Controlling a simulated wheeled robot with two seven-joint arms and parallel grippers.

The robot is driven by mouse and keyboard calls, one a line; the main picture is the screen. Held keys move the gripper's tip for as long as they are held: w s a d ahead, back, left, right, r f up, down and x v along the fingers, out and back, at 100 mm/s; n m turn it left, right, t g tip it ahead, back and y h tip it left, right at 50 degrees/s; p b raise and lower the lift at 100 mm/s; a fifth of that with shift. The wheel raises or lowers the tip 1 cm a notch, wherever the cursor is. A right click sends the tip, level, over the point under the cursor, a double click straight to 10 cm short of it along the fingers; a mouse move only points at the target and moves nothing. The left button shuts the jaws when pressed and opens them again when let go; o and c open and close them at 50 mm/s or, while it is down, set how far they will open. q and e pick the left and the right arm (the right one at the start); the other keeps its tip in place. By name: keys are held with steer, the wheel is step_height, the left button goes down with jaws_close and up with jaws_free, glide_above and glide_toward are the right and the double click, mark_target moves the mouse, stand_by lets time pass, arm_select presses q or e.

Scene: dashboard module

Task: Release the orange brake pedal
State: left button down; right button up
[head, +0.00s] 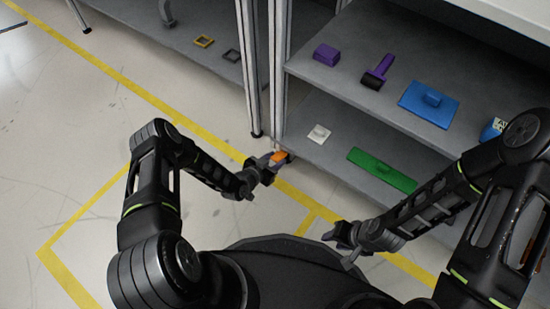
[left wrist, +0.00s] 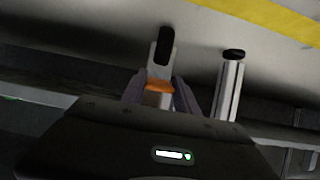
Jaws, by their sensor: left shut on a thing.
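The orange brake pedal (head: 279,156) shows as a small orange patch at my left gripper (head: 272,160) in the head view, low beside the foot of the shelf post. In the left wrist view the orange piece (left wrist: 159,86) lies between the two fingers of my left gripper (left wrist: 159,97), which is shut on it.
The lower shelf holds a white piece (head: 319,133) and a green plate (head: 382,168). The upper shelf holds a purple block (head: 326,54), a purple-handled piece (head: 378,72) and a blue plate (head: 429,103). Shelf posts (head: 280,75) stand close to my left gripper. The floor at left is clear.

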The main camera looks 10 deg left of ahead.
arm_select(q)
steer(key=c, duration=0.9)
jaws_free()
steer(key=p+v, duration=0.3)
steer(key=v, duration=0.4)
steer(key=shift+s+a+r, duration=0.1)
steer(key=shift+s+r, duration=0.1)
steer(key=shift+s, duration=0.15)
